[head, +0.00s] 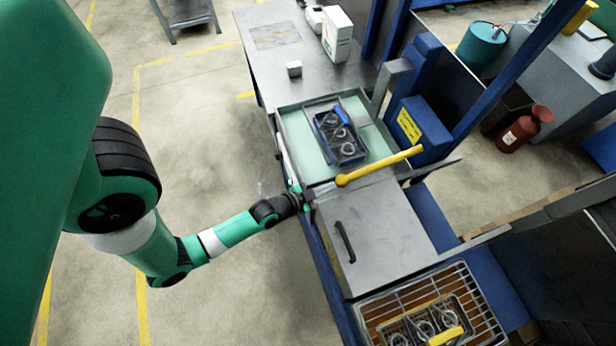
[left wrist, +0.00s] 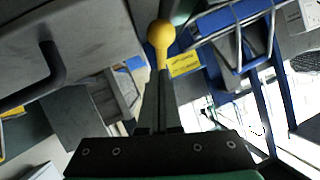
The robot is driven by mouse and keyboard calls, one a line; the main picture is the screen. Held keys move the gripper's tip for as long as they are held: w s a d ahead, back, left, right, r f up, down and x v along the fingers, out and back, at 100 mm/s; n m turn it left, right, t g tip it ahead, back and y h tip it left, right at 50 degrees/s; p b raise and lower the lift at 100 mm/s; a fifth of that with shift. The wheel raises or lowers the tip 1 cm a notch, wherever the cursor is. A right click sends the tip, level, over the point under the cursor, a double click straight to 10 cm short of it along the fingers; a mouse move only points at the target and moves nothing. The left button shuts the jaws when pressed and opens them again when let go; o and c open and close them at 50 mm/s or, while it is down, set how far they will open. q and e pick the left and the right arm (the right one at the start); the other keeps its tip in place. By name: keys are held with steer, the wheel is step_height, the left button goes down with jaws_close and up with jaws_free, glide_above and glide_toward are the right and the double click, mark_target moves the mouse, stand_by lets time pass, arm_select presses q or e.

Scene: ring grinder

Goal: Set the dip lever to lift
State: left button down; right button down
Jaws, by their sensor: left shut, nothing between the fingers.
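The dip lever (head: 380,166) is a yellow rod with a ball knob at its left end. It lies over the edge between the green-lined tank (head: 292,135) and the grey lid, its knob toward my arm. The knob also shows in the left wrist view (left wrist: 161,33), beyond the fingers. My left gripper (head: 309,196) is shut and empty, a little left of and below the knob in the head view. Its narrow closed fingers show in the left wrist view (left wrist: 161,100). They look close to the lever, but I cannot tell whether they touch it. My right gripper is not in view.
A blue basket (head: 352,157) with rings stands in the tank. The grey lid (head: 385,235) has a black handle (head: 345,242). A wire rack (head: 480,300) with another basket is at the bottom right. A blue housing (head: 422,130) with a yellow label stands behind the lever.

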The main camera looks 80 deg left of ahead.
arm_select(q)
steer(key=f+b+v, duration=0.1)
steer(key=b+v, duration=0.2)
steer(key=v, duration=0.5)
steer(key=shift+s+f, duration=0.2)
steer(key=shift+s, duration=0.25)
